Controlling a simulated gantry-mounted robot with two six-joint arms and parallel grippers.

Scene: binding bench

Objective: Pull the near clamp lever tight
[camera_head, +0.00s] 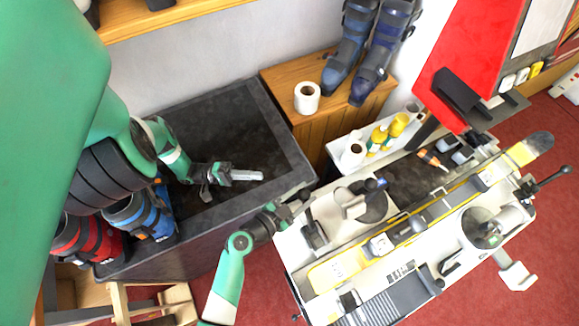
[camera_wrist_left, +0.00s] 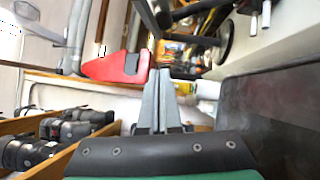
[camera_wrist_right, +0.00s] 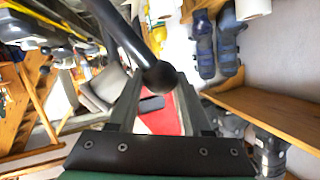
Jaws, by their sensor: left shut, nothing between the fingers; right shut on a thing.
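The near clamp lever (camera_wrist_right: 122,40) is a black rod ending in a round ball knob. In the right wrist view it runs down from the top left, with the knob between my right gripper's fingers (camera_wrist_right: 157,88). My right gripper (camera_head: 291,206) is shut on it at the left end of the white bench (camera_head: 288,252); in the head view the lever is mostly hidden there. My left gripper (camera_head: 243,175) is shut and empty over the dark bin, left of the bench. Its fingers (camera_wrist_left: 158,75) are together in the left wrist view.
A yellow ski (camera_head: 338,268) lies along the bench. Another black-knobbed lever (camera_head: 550,179) sticks out at the bench's right end. The dark bin (camera_head: 290,165), a wooden cabinet (camera_head: 345,107) with boots, and a red machine (camera_head: 465,50) stand around.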

